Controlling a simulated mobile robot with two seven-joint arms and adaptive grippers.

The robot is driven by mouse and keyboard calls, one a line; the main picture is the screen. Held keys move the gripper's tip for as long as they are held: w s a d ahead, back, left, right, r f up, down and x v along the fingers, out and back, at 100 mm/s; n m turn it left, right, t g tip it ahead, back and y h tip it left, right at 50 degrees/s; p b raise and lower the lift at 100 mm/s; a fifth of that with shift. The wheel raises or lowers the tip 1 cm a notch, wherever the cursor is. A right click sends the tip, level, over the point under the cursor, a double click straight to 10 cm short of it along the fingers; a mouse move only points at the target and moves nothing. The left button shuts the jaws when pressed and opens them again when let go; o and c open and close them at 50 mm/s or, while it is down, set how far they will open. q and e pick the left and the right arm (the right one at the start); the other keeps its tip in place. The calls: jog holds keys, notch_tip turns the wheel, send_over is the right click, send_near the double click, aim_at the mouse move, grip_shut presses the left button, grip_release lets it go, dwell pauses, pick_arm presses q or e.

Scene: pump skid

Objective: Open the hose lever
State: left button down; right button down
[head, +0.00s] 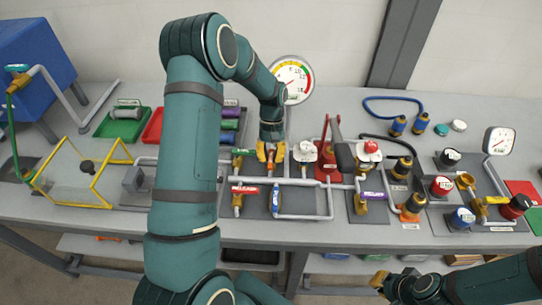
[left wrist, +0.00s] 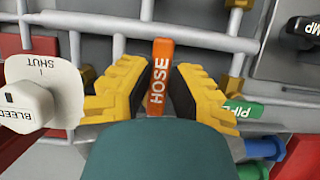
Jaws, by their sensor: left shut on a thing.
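The orange hose lever (left wrist: 160,72), lettered HOSE, stands between the yellow fingers of my left gripper (left wrist: 160,88) in the left wrist view. The left gripper is shut on it. In the head view my left gripper (head: 270,153) reaches down to the pipework at mid-table, and its fingers mostly hide the lever. My right gripper (head: 379,282) is low at the right, in front of the table and away from the pipes; only a little of its yellow fingers shows, so its opening is unclear.
A white bleed knob (left wrist: 40,92) marked SHUT is close left of the fingers, and a green pipe lever (left wrist: 243,110) is close right. In the head view a red lever (head: 245,189) and a blue lever (head: 276,201) are nearby. A gauge (head: 293,79) stands behind.

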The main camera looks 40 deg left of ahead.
pick_arm(q)
jog(key=c, duration=0.9)
grip_release()
jog(key=v, duration=1.2)
jog(key=shift+a, duration=0.1)
jog(key=shift+f, duration=0.1)
